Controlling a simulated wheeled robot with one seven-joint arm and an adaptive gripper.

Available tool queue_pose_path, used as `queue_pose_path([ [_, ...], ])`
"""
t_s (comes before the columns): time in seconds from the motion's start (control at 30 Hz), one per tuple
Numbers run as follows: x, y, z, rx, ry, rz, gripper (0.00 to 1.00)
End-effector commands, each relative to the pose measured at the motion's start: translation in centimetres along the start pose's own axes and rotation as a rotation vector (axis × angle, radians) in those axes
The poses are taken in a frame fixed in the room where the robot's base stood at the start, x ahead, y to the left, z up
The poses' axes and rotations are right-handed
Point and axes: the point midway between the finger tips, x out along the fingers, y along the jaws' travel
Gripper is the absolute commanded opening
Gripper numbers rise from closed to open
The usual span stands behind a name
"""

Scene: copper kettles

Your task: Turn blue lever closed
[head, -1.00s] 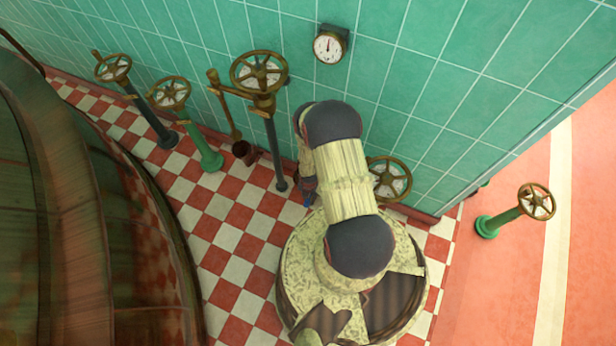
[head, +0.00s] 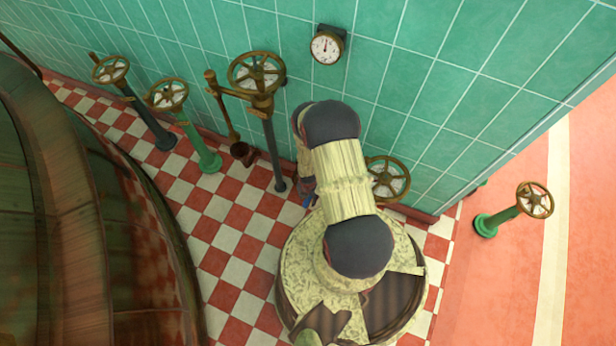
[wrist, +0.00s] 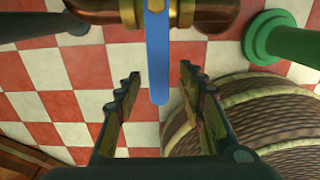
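The blue lever (wrist: 157,58) hangs down the middle of the wrist view, from a brass valve (wrist: 182,12) on a copper pipe. It lies across the pipe's line, its free end pointing toward my gripper. My gripper (wrist: 159,72) is open, one finger on each side of the lever in the picture, with a gap on both sides. I cannot tell whether the lever is at the same depth as the fingertips. In the head view my arm hides the gripper and most of the valve; a small blue bit (head: 307,201) shows beside the arm.
A green post (wrist: 285,42) stands at the right of the wrist view, above a round ribbed brown thing (wrist: 255,110). In the head view, several handwheel valves (head: 257,73) line the green tiled wall, and a big copper kettle (head: 85,230) fills the left. Checkered floor (head: 225,245) lies between.

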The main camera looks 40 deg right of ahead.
Motion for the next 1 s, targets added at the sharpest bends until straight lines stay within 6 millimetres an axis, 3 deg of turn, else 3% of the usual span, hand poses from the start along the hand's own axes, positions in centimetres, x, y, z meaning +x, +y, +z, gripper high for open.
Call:
queue_pose_path([
  [0.27, -2.7, 0.1, 0.1, -0.001, -0.001, 0.001, 0.39],
  [0.8, -9.9, 0.1, 0.1, -0.001, -0.001, 0.0, 0.39],
  [1.0, -11.4, 0.0, 0.0, 0.0, 0.0, 0.0, 0.39],
])
